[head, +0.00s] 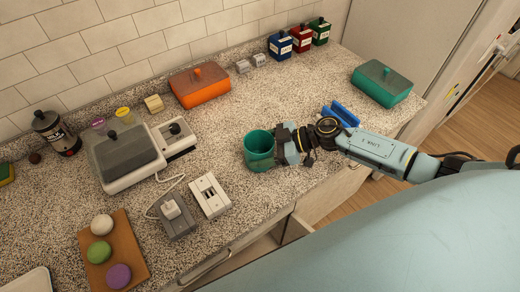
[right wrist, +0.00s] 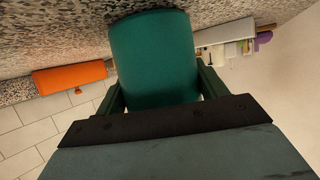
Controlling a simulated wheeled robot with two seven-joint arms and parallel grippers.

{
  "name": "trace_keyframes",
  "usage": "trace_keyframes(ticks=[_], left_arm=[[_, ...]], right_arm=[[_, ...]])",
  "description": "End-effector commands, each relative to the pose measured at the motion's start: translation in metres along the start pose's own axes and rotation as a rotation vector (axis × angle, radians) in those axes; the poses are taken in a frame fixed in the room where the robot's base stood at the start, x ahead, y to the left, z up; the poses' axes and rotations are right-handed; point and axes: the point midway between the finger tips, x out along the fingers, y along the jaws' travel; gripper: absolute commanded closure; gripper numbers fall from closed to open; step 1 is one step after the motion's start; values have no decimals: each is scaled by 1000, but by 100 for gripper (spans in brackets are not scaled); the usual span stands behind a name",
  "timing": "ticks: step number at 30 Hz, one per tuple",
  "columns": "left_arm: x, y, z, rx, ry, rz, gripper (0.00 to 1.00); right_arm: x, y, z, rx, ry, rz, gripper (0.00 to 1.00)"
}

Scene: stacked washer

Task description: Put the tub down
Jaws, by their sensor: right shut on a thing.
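The tub is a green, open-topped round container (head: 259,150) near the front edge of the speckled counter in the head view. My right gripper (head: 283,147) comes in from the right and is shut on the tub's side. In the right wrist view the tub (right wrist: 155,60) fills the space between the two fingers (right wrist: 158,92). The tub looks upright. I cannot tell whether its base touches the counter. My left gripper is not in view.
A blue item (head: 341,114) lies behind my right arm. An orange box (head: 200,88) stands at the back. The speckled counter (head: 300,92) is clear behind the tub.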

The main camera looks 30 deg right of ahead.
Motion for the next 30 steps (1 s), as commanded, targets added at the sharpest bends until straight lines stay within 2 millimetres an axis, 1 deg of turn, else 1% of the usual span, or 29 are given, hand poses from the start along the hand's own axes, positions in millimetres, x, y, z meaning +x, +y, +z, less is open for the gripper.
trace_keyframes(ticks=[10,11,15,25,28,30], left_arm=[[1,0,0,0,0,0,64],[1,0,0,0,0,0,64],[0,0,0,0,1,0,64],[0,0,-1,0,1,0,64],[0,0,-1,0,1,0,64],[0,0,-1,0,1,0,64]], right_arm=[[1,1,2,-1,1,1,53],[1,1,2,-1,0,1,26],[1,0,2,-1,0,1,8],[0,1,0,-2,1,1,7],[-10,1,0,-1,-1,2,7],[-21,1,1,-1,-4,2,7]])
